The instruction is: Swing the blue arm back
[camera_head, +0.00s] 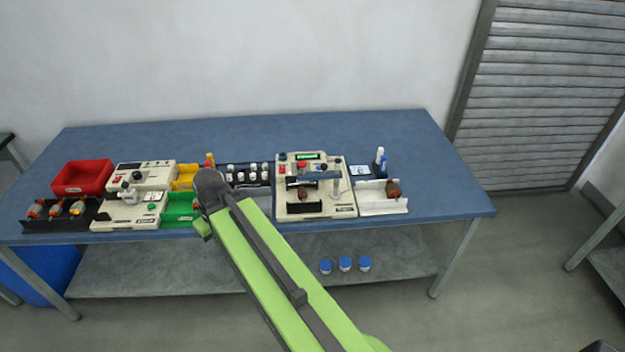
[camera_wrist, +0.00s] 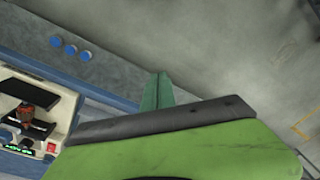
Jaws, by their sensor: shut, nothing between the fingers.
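The blue arm (camera_head: 316,176) is a slim grey-blue bar lying crosswise over the middle of the cream winding machine (camera_head: 287,199). Its right end is near an upright grey post. The machine has a green display and a red switch; it also shows at the left of the wrist view (camera_wrist: 68,106), where I cannot make out the blue arm clearly. My gripper shows as two narrow green fingers in the wrist view (camera_wrist: 158,91), shut and empty. They are apart from the machine, to its right in that view.
A white tray (camera_head: 372,211) with a brown-red part stands right of the machine. A black rack (camera_head: 240,182) of white-topped pieces, a green bin (camera_head: 178,213) and a red bin (camera_head: 82,178) lie to its left. Blue-capped jars (camera_head: 345,264) stand on the lower shelf. The blue table's back is clear.

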